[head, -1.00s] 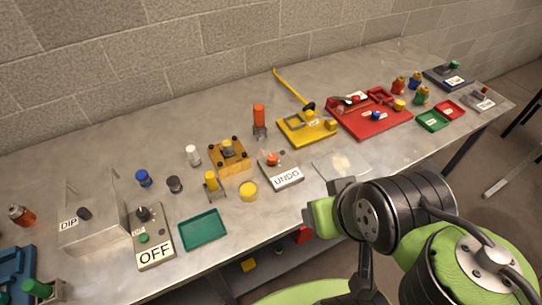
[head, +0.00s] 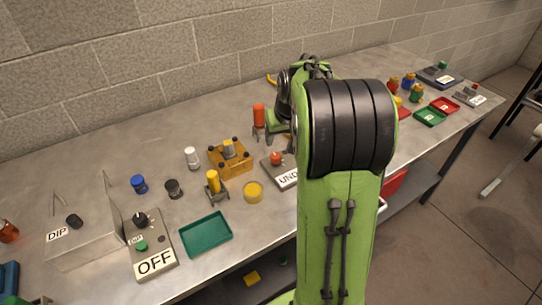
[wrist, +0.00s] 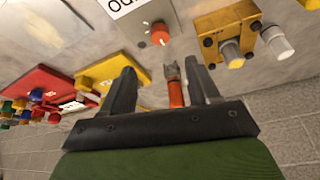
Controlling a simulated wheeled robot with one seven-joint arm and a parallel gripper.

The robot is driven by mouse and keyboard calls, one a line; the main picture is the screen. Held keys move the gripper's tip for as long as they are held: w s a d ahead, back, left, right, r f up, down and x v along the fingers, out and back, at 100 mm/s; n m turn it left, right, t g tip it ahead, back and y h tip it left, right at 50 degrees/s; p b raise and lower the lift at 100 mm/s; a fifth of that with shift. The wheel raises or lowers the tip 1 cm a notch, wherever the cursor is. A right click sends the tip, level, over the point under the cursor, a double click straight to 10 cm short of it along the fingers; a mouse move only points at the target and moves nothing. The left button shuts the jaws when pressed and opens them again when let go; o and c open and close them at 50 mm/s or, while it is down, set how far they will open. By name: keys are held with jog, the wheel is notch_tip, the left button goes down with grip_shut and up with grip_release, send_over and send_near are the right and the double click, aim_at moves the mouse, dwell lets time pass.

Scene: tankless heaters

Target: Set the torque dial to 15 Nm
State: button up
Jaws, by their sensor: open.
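No scale reading 15 Nm is legible, so I cannot tell which knob is the torque dial. A grey box labelled UNDO with an orange-red knob (head: 276,158) stands mid-bench; the knob also shows near the top of the wrist view (wrist: 160,35). A grey OFF box (head: 150,245) has a black knob (head: 140,219) and a green button. A DIP box (head: 88,240) has a black knob. My gripper (wrist: 159,66) is open and empty. An orange-handled tool (wrist: 176,92) shows between its fingers, apparently beyond them. In the head view my arm largely hides the gripper.
A yellow fixture (wrist: 108,70) and red board (wrist: 40,88) lie beyond. The brick wall bounds the bench's back.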

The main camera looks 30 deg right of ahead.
aim_at(275, 155)
jog(key=b+x, duration=0.2)
jog(key=x, duration=0.9)
jog(key=shift+w+f, duration=0.1)
jog(key=shift+f, duration=0.15)
jog(key=shift+c, duration=0.3)
jog(key=c, duration=1)
